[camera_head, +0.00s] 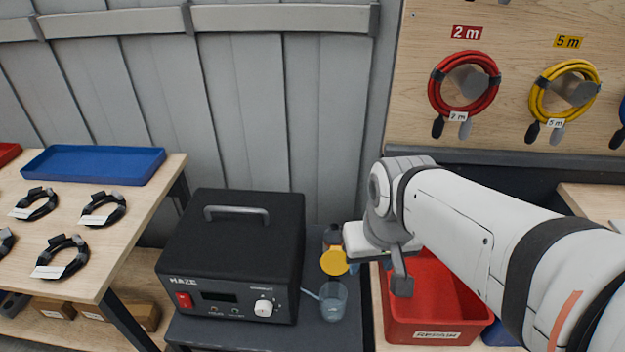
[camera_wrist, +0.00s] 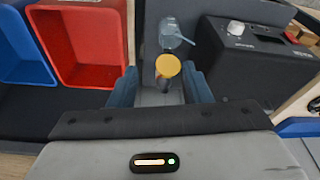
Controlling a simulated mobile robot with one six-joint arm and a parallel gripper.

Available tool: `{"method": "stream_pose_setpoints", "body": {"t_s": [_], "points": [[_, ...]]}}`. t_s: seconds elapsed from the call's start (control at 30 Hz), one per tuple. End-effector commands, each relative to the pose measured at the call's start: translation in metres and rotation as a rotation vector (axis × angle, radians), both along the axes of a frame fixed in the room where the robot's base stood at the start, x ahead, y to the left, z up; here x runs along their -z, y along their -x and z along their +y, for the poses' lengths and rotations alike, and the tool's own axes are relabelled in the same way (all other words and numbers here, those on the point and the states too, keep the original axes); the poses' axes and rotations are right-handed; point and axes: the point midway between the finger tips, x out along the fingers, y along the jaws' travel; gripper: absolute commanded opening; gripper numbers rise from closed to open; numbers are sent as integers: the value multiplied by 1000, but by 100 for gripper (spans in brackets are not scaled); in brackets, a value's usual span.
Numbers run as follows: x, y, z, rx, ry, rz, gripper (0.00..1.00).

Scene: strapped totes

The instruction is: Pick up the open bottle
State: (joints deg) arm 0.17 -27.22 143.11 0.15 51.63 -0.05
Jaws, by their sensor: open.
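A small dark brown bottle with an orange patch (camera_head: 325,246) stands on the dark bench, right of the black box, partly hidden behind a round yellow disc (camera_head: 334,262). Whether the disc is a lid or a separate thing, I cannot tell. In the wrist view the disc (camera_wrist: 168,66) lies just beyond my fingertips, with a dark part, seemingly the bottle (camera_wrist: 164,86), below it. My gripper (camera_wrist: 161,88) is open, its blue-grey fingers on either side of that dark part. I see no contact. The bottle's mouth is unclear.
A clear cup (camera_head: 333,300) with a thin rod stands close in front of the disc. The black HAZE box (camera_head: 235,255) is at the left. A red bin (camera_head: 436,305) is right, beside a blue bin (camera_wrist: 22,55). A grey wall rises behind.

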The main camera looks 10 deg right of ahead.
Motion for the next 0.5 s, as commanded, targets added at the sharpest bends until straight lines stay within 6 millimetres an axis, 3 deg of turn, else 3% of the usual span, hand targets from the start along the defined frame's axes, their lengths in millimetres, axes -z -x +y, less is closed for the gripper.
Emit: {"method": "stream_pose_setpoints", "body": {"t_s": [0.13, 0.23, 0.5], "points": [[8, -14, 0, 81, -57, 54, 56], [18, -34, 3, 191, -138, 127, 56], [62, -114, 11, 566, -422, 372, 56]]}}
